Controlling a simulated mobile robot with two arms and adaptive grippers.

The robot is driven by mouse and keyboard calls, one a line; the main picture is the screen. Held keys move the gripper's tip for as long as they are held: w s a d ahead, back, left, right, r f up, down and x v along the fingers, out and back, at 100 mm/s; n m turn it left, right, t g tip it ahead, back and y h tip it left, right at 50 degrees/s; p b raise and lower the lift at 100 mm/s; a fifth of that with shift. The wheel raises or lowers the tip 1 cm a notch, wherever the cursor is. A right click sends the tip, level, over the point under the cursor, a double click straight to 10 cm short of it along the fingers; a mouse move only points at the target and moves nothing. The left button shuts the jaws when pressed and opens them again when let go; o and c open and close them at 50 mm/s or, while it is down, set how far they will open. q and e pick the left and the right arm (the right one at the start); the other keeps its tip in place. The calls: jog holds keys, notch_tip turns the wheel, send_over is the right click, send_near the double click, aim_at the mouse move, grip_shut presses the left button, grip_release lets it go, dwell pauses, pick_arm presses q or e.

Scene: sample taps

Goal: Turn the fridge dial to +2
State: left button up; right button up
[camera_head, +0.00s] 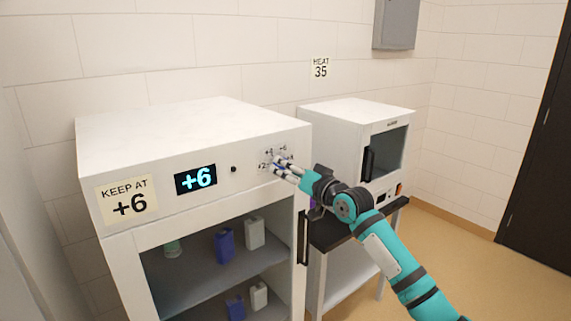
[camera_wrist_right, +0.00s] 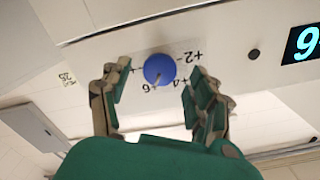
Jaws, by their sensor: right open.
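The white fridge (camera_head: 200,120) stands at the left with its lit display (camera_head: 195,179) reading +6. In the wrist view its blue dial (camera_wrist_right: 159,67) sits on the white panel, ringed by printed marks that include +2, +4 and 6, seen upside down. A pale pointer on the dial points roughly toward the 6. My right gripper (camera_wrist_right: 156,82) is open, with one finger on each side of the dial; I cannot tell whether they touch it. In the head view the right gripper (camera_head: 276,168) largely covers the dial. My left gripper is not in view.
A sign (camera_head: 128,200) on the fridge reads KEEP AT +6. The open shelves below hold several bottles, including a blue one (camera_head: 225,246). A white heating cabinet (camera_head: 360,140) stands on a dark-topped stand to the right. A wall sign (camera_head: 320,68) reads HEAT 35.

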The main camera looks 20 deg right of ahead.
jog(key=shift+x, duration=0.85)
jog(key=c, duration=1.1)
